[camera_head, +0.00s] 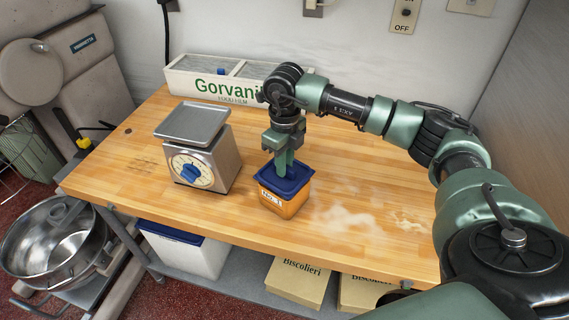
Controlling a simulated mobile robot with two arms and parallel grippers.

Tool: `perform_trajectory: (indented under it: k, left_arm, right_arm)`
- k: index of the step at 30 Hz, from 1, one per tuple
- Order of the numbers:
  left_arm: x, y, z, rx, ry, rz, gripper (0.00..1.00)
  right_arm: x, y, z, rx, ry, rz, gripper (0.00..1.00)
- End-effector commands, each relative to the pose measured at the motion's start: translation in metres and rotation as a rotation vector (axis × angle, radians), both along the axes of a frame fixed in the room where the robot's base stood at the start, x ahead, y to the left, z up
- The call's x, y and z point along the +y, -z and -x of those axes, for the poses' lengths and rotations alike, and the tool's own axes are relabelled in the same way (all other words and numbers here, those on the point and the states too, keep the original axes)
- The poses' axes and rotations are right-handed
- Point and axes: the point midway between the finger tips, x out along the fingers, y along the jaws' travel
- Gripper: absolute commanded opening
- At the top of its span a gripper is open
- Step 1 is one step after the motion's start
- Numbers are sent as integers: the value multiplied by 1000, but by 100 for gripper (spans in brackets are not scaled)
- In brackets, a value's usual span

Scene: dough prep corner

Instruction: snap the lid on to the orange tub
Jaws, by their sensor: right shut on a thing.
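The orange tub (279,205) stands upright on the wooden worktop, with a white label on its front. The dark blue lid (292,188) is on top of the tub's opening. I cannot tell whether it is seated all round. My right gripper (284,172) points down over the lid, its green fingers shut on the lid at its top. The fingers hide part of the lid's middle. My left gripper is not in view.
A kitchen scale (212,165) stands left of the tub. A Gorvani film box (215,85) lies at the back against the wall. Flour dusts the worktop (340,250) to the right. A steel bowl (40,240) and a mixer (85,50) are at the left.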

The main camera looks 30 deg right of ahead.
Motion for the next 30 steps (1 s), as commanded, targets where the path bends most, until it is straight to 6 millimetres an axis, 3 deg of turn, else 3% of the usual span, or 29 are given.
perform_trajectory:
  k: [25,26,28,30]
  left_arm:
    - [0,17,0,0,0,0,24]
    - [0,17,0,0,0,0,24]
    - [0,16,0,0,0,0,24]
    - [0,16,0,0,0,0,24]
  right_arm:
    - [0,22,0,0,0,0,0]
    - [0,21,0,0,0,0,21]
    - [0,21,0,1,0,0,40]
    - [0,21,0,1,0,0,41]
